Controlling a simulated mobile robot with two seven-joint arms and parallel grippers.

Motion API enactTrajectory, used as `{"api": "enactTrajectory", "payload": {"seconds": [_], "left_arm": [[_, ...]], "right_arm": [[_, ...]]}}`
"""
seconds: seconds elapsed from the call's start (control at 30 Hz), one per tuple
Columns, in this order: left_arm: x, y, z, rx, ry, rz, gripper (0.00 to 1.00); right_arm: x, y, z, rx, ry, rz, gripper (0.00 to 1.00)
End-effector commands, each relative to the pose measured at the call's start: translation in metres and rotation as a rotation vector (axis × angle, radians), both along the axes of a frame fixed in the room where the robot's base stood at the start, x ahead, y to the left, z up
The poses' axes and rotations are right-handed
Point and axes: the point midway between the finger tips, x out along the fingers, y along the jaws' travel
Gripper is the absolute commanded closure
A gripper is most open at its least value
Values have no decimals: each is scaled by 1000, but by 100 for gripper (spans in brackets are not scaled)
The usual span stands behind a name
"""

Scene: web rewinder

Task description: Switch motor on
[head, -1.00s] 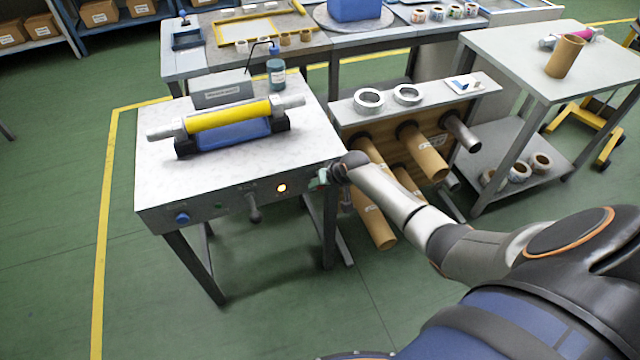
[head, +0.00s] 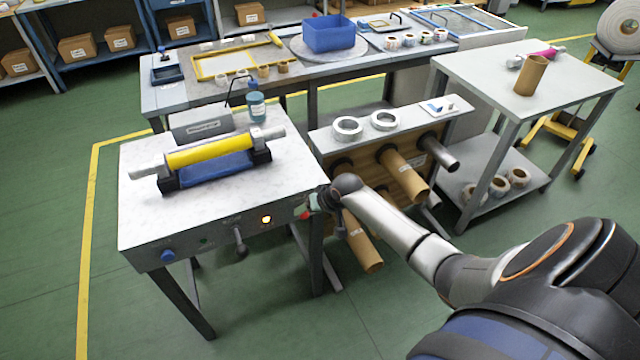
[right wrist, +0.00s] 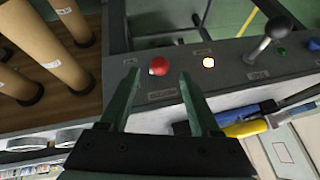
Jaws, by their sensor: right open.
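The web rewinder table (head: 140,200) has a front panel with a blue knob (head: 168,256), a green button (head: 203,240), a lever (head: 239,243) and a lit amber lamp (head: 266,219). A red button (head: 303,215) is at the panel's right end, partly covered by my right gripper (head: 309,207). In the right wrist view, the red button (right wrist: 159,67) shows between the two fingertips of my open right gripper (right wrist: 159,76). The lit lamp (right wrist: 208,62) and lever (right wrist: 265,42) are to its right. Contact with the button cannot be told. My left gripper is out of view.
A yellow roller (head: 210,151) lies in a blue cradle on the table. A rack with cardboard tubes (head: 403,174) stands close right of the panel, beside my forearm. A grey cart (head: 480,75) is at the right. Green floor is free in front of the table.

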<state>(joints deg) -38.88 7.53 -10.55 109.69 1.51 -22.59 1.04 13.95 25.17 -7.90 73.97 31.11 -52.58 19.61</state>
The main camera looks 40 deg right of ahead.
Motion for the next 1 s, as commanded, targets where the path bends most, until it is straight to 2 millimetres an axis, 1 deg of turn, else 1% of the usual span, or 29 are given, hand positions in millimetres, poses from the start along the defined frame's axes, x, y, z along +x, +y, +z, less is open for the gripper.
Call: {"api": "enactTrajectory", "payload": {"seconds": [0.03, 0.2, 0.4, 0.6, 1.0], "left_arm": [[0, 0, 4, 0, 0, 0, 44], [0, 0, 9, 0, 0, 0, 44], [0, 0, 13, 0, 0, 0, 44], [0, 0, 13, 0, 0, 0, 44], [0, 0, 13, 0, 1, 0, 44]], "right_arm": [[-6, -2, 10, -2, -2, 0, 36], [-21, -3, 33, 0, -1, 0, 36], [-35, -5, 53, 0, -1, 0, 36], [-41, -5, 61, 0, 1, -1, 36], [-41, -5, 62, 1, 0, -1, 36]]}}
